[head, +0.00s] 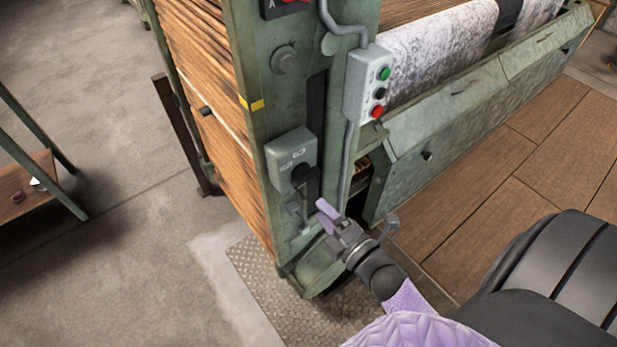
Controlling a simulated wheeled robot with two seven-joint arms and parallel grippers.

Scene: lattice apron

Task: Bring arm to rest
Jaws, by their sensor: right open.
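My right gripper (326,217) is at the lower middle of the head view, in front of the green machine's (300,95) end frame. It is open, and I see nothing between its fingers. It is close to the lower part of the frame, below a grey switch box (291,155) with a black knob and a lever (304,210) under it. Whether it touches the frame or lever I cannot tell. My right arm comes in from the lower right. My left gripper is not in view.
A grey control box (367,84) with green, black and red buttons hangs on the machine. White speckled cloth (440,50) lies over its roller. A chequered metal plate (257,290) lies on the floor below. A shelf stand (28,185) is at left. Concrete floor between is clear.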

